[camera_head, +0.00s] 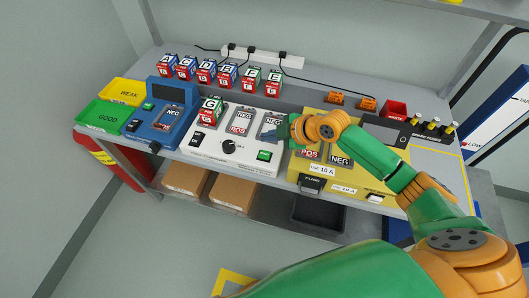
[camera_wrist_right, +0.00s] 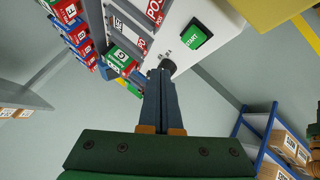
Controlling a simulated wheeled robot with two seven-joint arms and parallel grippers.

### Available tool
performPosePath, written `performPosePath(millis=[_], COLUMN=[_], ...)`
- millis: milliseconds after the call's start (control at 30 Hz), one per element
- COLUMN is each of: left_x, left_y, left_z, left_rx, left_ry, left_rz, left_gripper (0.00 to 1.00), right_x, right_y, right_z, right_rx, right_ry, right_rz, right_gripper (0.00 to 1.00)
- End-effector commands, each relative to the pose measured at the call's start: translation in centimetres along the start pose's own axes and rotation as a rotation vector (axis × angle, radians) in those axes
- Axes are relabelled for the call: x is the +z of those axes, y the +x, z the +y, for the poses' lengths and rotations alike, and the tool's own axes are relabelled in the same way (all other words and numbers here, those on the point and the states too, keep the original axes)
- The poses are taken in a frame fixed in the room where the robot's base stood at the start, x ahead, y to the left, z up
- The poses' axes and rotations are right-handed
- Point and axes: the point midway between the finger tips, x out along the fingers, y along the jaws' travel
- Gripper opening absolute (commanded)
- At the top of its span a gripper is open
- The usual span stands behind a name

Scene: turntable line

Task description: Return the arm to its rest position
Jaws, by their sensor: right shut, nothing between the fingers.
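My right arm (camera_head: 370,150), green with orange joints, reaches in from the lower right in the head view. Its gripper (camera_head: 280,133) is over the right part of the white tester (camera_head: 243,158), beside the NEG slot and above the green start button. In the right wrist view the dark blue fingers (camera_wrist_right: 160,95) are together with nothing held. Their tips appear close to the tester's black knob (camera_wrist_right: 169,66); I cannot tell whether they touch. My left gripper is out of view.
Block G (camera_head: 208,113) stands at the white tester's left. Several lettered blocks (camera_head: 207,74) line the back. The blue device (camera_head: 160,122), green GOOD tray (camera_head: 103,116) and yellow WEAK tray (camera_head: 123,92) are left. The yellow device (camera_head: 318,166) lies under my wrist.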

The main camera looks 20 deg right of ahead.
Motion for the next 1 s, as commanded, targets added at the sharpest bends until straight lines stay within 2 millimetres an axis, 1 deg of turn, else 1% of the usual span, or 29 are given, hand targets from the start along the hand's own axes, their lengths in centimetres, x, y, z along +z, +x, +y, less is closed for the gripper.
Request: performPosePath(millis=[233,267,300,333,367,400,467,500,600,700,767,867,967,1000], left_x=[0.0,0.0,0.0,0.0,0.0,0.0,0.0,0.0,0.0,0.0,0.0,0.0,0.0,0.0], left_y=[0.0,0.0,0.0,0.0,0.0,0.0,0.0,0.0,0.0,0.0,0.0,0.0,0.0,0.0], left_z=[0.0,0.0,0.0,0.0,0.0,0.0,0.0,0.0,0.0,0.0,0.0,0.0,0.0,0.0], left_rx=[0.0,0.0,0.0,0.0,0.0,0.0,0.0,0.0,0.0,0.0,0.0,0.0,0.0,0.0], left_ry=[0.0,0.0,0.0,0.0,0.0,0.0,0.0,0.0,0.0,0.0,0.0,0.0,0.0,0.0], left_rz=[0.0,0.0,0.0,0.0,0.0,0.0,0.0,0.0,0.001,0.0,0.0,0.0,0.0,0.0], left_gripper=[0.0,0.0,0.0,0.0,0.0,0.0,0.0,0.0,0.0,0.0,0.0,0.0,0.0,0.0], right_x=[0.0,0.0,-0.2,-0.4,-0.8,-1.3,-2.0,-2.3,-2.2,-1.4,-0.7,0.8,2.6,3.3], right_y=[0.0,0.0,0.2,0.4,0.6,0.9,1.0,0.8,-0.2,-1.6,-2.7,-4.8,-7.2,-8.3], right_z=[0.0,-0.1,-0.7,-1.5,-2.8,-4.8,-8.2,-10.1,-13.5,-16.1,-17.3,-19.2,-21.2,-21.9], right_rx=[0.0,-0.002,-0.012,-0.024,-0.043,-0.071,-0.109,-0.124,-0.129,-0.111,-0.089,-0.044,0.015,0.043], right_ry=[0.0,0.002,0.01,0.022,0.042,0.08,0.164,0.23,0.398,0.568,0.672,0.846,1.02,1.087], right_rz=[0.0,0.0,0.001,0.001,0.0,-0.005,-0.025,-0.049,-0.118,-0.203,-0.258,-0.363,-0.479,-0.529], right_gripper=[0.0,0.0,0.0,0.0,0.0,0.0,0.0,0.0,0.0,0.0,0.0,0.0,0.0,0.0])
